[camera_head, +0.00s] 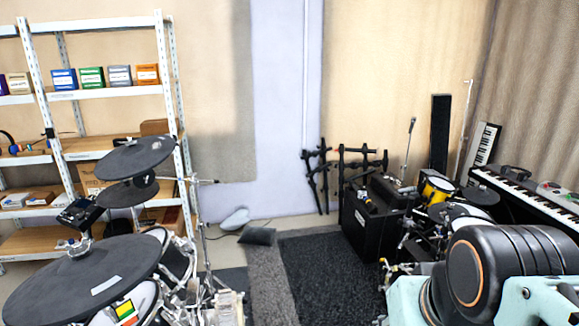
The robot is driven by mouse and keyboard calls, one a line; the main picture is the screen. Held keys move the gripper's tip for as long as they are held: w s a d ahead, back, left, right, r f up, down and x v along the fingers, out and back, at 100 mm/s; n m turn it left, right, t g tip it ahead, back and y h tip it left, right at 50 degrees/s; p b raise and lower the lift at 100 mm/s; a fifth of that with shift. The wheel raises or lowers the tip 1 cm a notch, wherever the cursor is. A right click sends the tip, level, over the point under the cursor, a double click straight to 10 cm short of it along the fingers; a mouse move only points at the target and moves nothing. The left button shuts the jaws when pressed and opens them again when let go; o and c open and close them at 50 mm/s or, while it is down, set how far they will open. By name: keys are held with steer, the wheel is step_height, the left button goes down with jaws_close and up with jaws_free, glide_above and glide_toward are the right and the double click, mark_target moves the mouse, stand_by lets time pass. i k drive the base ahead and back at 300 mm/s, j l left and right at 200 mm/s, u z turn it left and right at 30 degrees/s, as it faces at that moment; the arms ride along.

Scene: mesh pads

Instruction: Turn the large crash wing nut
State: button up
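An electronic drum kit with mesh pads stands at the left. A large dark cymbal pad (85,278) fills the lower left, close to me and tilted. A smaller dark cymbal pad (136,158) is higher behind it, with another dark pad (128,193) just below. I cannot tell for sure which pad is the large crash. No wing nut can be made out; a short stem rises at the large pad's top, too small to read. My gripper is not in view; only a dark and teal link of my arm shows at the lower right.
White metal shelves (170,95) with small boxes stand behind the kit. Chrome stands (195,270) crowd its right side. A dark carpet (325,275) in the middle is clear. A black amplifier (370,225), a second drum kit (437,188) and a keyboard (530,195) stand at the right.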

mark_target(131, 143)
steer(key=i+l+u, duration=0.1)
steer(key=u, duration=0.25)
steer(key=i+l+u, duration=0.1)
steer(key=u, duration=0.25)
steer(key=i+l+u, duration=0.2)
steer(key=u, duration=0.15)
steer(key=i+l+u, duration=0.25)
steer(key=l+u, duration=0.25)
